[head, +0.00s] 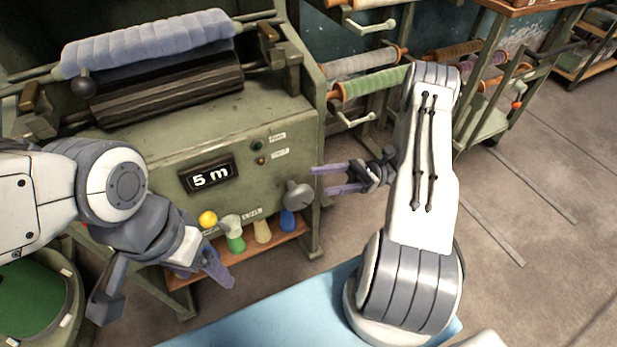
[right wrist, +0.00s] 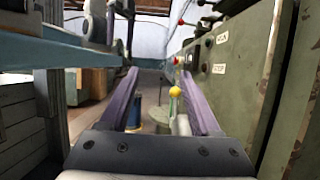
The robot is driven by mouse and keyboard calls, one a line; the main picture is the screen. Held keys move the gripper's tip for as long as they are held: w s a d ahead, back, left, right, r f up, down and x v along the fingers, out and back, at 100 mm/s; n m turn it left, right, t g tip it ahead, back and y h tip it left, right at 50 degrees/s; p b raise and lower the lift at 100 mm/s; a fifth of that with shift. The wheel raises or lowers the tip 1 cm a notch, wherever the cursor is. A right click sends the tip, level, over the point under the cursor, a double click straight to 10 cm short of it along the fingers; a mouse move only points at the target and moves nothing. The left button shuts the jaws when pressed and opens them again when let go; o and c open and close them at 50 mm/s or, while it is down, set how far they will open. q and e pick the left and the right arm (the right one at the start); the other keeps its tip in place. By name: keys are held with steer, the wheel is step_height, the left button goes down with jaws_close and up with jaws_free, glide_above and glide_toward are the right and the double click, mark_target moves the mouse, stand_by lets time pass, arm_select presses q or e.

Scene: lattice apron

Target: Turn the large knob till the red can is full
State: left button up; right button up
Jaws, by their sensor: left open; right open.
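The large grey knob (head: 299,194) sits on the lower right of the green machine's front, near the display (head: 208,176) that reads "5 m". My right gripper (head: 318,180) is open, with its two purple fingers pointing left just beside the knob in the head view. They look apart from it and nothing shows between them. In the right wrist view the open fingers (right wrist: 160,72) extend along the machine's front. My left gripper (head: 202,272) is open and empty, low in front of the machine's shelf. I cannot make out a red can in either view.
Yellow, green, tan and blue items (head: 287,220) stand on the wooden shelf (head: 270,249) under the panel. A blue-grey roll (head: 150,45) lies on top of the machine. A light blue surface (head: 290,312) lies in front. Open floor (head: 530,240) is at right.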

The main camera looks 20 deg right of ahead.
steer(key=s+d+r+p, duration=0.1)
steer(key=s+d+r, duration=0.2)
steer(key=s, duration=0.1)
steer(key=shift+d+r, duration=0.15)
steer(key=shift+d, duration=0.15)
